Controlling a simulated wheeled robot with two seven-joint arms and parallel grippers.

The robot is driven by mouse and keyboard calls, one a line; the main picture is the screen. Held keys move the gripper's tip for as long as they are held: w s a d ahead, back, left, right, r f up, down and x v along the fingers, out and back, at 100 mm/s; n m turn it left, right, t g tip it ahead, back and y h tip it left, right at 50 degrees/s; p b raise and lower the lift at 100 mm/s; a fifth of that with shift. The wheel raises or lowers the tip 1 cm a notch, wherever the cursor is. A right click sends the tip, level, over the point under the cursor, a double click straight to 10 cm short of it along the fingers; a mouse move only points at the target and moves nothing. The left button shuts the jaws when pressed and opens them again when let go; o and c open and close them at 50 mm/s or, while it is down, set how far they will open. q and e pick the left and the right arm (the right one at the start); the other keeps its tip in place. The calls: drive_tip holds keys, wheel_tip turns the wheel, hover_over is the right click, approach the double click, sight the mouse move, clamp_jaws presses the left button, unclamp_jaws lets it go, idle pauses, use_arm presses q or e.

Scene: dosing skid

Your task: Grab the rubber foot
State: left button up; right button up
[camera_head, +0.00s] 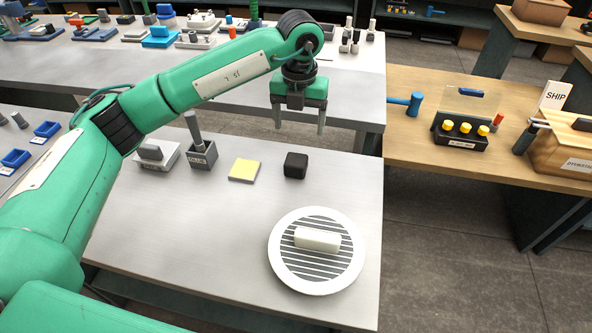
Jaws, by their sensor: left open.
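A small black block with rounded edges, which looks like the rubber foot (295,166), rests on the grey metal table (240,215), behind the round white plate. My left gripper (299,122) is above the table and shows just above and behind the black block in the picture. Its two grey fingers point down, are spread apart and hold nothing. The gripper appears apart from the block, though the exact height gap is hard to judge. The block is fully visible. My right gripper is not in view.
A round white plate (276,262) with a striped grille bears a white bar (317,239). A yellow pad (244,170) lies left of the block, with a grey holder (202,157) and its upright rod farther left. A wooden bench with a blue hammer (414,103) stands right.

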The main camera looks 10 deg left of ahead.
sight(296, 159)
use_arm(q)
wheel_tip(296, 159, down, 9)
drive_tip(key=shift+r, duration=0.15)
drive_tip(key=shift+w+a+f, duration=0.15)
drive_tip(key=shift+a+f, duration=0.05)
drive_tip(key=shift+f, duration=1.15)
drive_tip(key=shift+w+a+f, duration=0.1)
drive_tip(key=shift+a+f, duration=0.1)
drive_tip(key=shift+f, duration=1.1)
drive_tip(key=c, duration=1.2)
drive_tip(key=shift+o, duration=0.2)
drive_tip(key=shift+r, duration=0.1)
